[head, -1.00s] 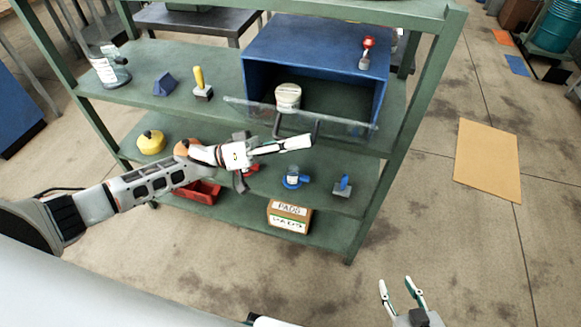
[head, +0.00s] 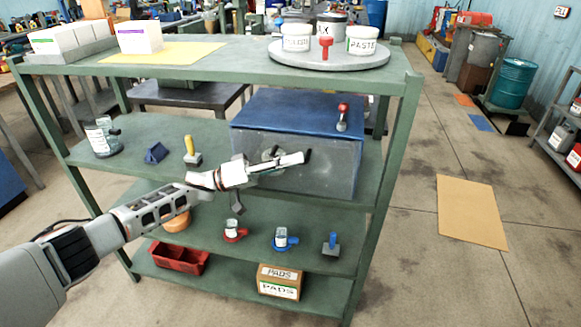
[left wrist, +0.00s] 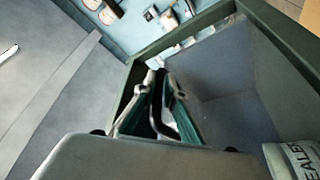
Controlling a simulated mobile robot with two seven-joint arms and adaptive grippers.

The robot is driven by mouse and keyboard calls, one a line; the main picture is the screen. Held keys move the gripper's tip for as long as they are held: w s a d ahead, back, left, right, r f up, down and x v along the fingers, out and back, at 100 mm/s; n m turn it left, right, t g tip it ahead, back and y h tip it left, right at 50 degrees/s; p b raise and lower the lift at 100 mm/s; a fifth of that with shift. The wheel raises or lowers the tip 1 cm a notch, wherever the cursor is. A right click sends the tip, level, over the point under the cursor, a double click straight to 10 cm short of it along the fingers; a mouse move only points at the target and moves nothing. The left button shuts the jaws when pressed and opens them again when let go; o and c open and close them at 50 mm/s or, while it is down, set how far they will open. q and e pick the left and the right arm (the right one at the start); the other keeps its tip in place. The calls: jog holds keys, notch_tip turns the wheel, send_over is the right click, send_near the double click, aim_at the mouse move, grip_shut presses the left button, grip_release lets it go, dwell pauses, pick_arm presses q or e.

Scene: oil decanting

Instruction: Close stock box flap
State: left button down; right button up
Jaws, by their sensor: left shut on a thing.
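The blue stock box (head: 285,108) stands on the shelf below the rack's top. Its clear grey flap (head: 335,172) stands near upright across the front opening; whether it touches the rim all round I cannot tell. My left gripper (head: 297,160) is in front of the flap, shut on its dark handle (head: 308,154), which it partly hides. In the left wrist view, the gripper's green-padded fingers (left wrist: 158,108) close on the handle, and a labelled tin (left wrist: 296,160) shows at lower right. My right gripper is out of view.
A red-knobbed tool (head: 343,116) stands on the box's top. Small items and a PADS carton (head: 279,282) sit on lower shelves. A round tray (head: 328,57) is above.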

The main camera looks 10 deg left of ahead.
pick_arm(q)
jog(key=shift+d+r, duration=0.2)
jog(key=shift+r, duration=0.25)
jog(key=c, duration=2.1)
grip_release()
jog(key=shift+c, duration=0.2)
jog(key=shift+w+d, duration=0.1)
jog(key=shift+d, duration=0.05)
jog(key=shift+f, duration=0.1)
jog(key=v, duration=1.2)
jog(key=shift+f, duration=0.2)
